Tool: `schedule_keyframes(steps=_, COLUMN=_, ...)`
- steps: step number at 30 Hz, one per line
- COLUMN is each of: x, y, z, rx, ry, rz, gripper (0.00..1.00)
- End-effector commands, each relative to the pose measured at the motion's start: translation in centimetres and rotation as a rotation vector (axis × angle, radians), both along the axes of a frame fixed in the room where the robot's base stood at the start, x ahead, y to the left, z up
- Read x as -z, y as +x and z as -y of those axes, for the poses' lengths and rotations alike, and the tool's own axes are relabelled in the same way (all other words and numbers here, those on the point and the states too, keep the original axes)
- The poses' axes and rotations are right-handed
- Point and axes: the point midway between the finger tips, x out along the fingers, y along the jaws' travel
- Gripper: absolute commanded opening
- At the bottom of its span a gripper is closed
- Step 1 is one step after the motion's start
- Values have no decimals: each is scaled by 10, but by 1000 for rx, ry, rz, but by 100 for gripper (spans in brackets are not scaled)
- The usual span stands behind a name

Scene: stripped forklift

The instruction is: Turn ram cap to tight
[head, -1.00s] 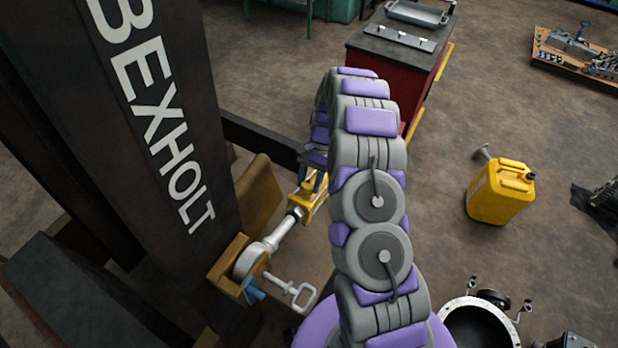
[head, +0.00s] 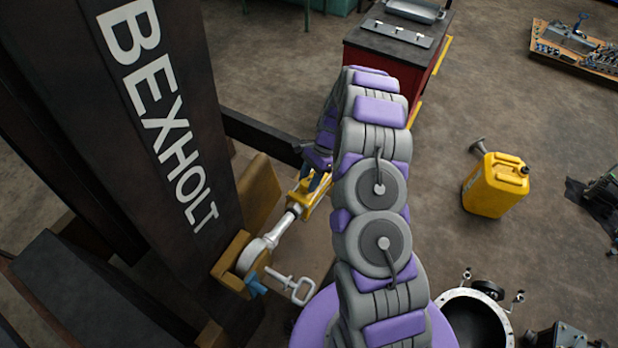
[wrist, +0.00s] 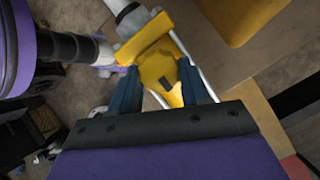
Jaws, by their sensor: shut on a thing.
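The ram cap is the yellow piece (wrist: 160,72) at the end of the ram. It also shows in the head view (head: 311,190), partly hidden by my arm. My gripper (wrist: 160,90) is shut on it, with one blue-grey finger on each side. In the head view my gripper is mostly hidden behind my arm links. The silver ram rod (head: 282,232) runs from the cap down left to a round white eye in a brown bracket (head: 232,262).
A T-handled pin (head: 290,286) and a blue piece (head: 254,285) sit beside the bracket. The dark mast (head: 150,120) stands at left. A yellow can (head: 496,186), an open drum (head: 475,318) and a red cabinet (head: 385,65) stand at right. Open floor lies between them.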

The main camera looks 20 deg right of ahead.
Motion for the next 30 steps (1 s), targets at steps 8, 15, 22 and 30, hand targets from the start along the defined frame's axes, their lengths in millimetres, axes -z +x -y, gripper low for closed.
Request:
schedule_keyframes(steps=8, x=0, y=1, z=0, rx=6, ry=-2, rz=3, gripper=15)
schedule_keyframes(steps=15, x=0, y=1, z=0, rx=4, ry=-1, rz=2, gripper=61)
schedule_keyframes(steps=22, x=-1, y=-1, z=0, rx=4, ry=-1, rz=3, gripper=71)
schedule_keyframes(steps=30, x=-9, y=3, z=5, rx=4, ry=-1, rz=5, gripper=71)
